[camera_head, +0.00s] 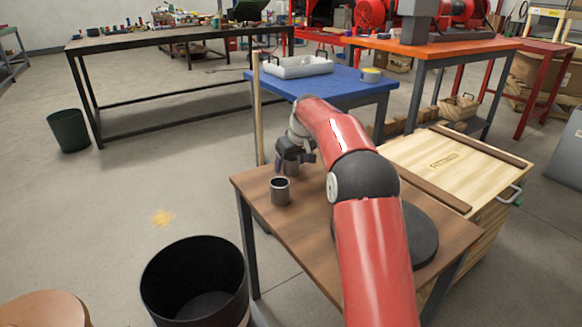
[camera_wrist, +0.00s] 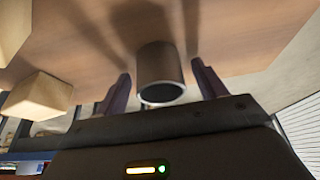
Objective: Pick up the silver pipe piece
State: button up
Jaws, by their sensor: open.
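The silver pipe piece (camera_head: 280,191) is a short, hollow grey cylinder standing upright on the brown table (camera_head: 300,222) near its left edge. In the wrist view, the pipe piece (camera_wrist: 160,75) shows its round rim, with one finger on each side. My gripper (camera_head: 288,167) is just behind the pipe piece in the head view, reaching down from my red arm. In the wrist view my gripper (camera_wrist: 161,70) is open, with visible gaps between the fingers and the pipe.
A black bin (camera_head: 195,280) stands at the front left. Pale wooden blocks (camera_wrist: 40,96) show in the wrist view.

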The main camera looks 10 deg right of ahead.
jog(key=c, duration=1.1)
jog(key=shift+r, duration=0.1)
notch_tip(320, 180, up, 10)
jog(key=p, duration=0.2)
jog(key=shift+p, duration=0.3)
